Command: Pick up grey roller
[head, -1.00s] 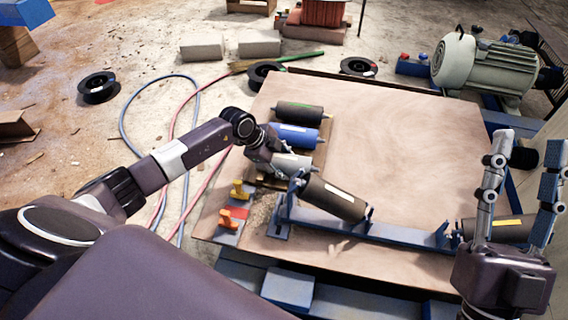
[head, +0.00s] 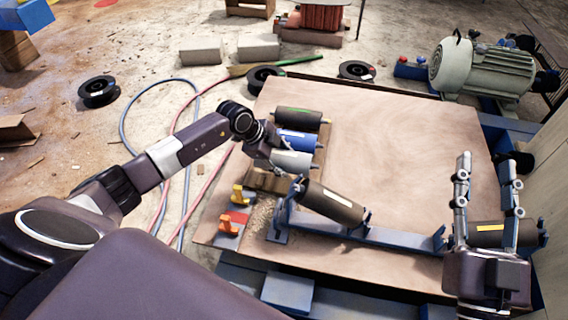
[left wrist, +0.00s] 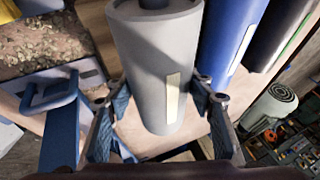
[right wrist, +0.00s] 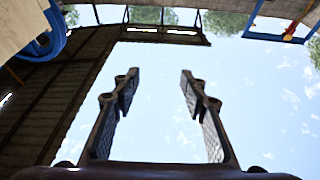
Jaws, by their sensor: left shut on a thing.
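A black roller (head: 298,117) lies above the blue one. A dark roller (head: 330,201) leans tilted on a blue frame (head: 385,233). Another dark roller (head: 488,239) is behind my right fingers. The board's middle (head: 410,150) is clear.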

